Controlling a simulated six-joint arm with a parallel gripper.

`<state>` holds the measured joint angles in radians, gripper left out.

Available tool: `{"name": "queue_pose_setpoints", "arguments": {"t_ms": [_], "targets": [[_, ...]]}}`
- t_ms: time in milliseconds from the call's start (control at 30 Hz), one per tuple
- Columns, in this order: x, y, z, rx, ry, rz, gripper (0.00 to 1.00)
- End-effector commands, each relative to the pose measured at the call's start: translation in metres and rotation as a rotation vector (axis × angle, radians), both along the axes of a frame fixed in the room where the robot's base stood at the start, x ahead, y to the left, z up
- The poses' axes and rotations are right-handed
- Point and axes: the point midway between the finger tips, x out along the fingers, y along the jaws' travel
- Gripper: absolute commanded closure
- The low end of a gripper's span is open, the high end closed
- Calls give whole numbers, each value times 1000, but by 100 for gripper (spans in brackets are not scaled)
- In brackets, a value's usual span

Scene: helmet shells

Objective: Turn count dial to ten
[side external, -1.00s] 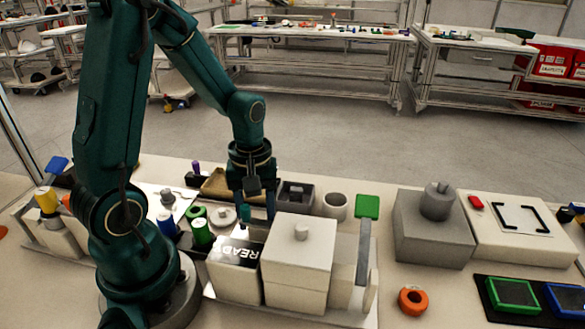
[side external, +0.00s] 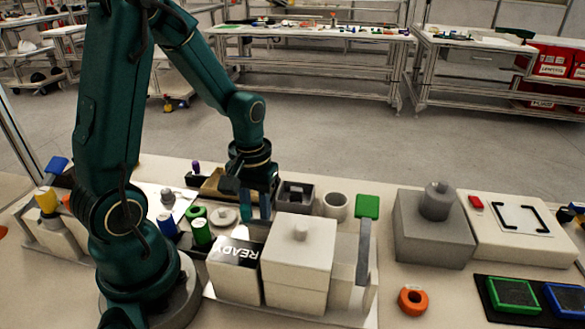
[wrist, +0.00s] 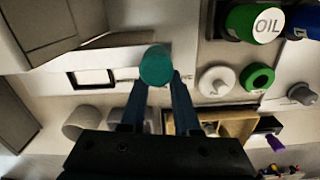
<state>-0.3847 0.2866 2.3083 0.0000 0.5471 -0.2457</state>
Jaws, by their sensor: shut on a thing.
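My gripper (side external: 257,214) points down behind the white box with the READY label (side external: 238,250). In the wrist view its two fingers (wrist: 158,92) are shut on a teal round piece (wrist: 157,65), seen end-on between the tips. I cannot tell whether this piece is loose or fixed. No dial numbers are readable. A grey block carries a round grey knob (side external: 437,202) on its top at the right, well away from my gripper. A white box (side external: 299,262) with a small white knob (side external: 301,230) stands just right of my gripper.
A green-topped lever (side external: 367,206) rises right of the white box. A green OIL can (wrist: 257,23), a green ring (wrist: 257,77) and a white round piece (wrist: 216,81) stand close by. An orange ring (side external: 412,300) lies on open bench at the front right.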

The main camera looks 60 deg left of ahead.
Motion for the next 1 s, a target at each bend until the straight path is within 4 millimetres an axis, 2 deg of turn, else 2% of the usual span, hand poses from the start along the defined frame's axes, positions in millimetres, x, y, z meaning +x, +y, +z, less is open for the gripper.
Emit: {"name": "queue_pose_setpoints", "arguments": {"t_ms": [500, 700, 1000], "targets": [[0, 0, 1, 1, -2, -443, 100], [0, 0, 1, 1, -2, -551, 100], [0, 0, 1, 1, -2, -624, 100]]}}
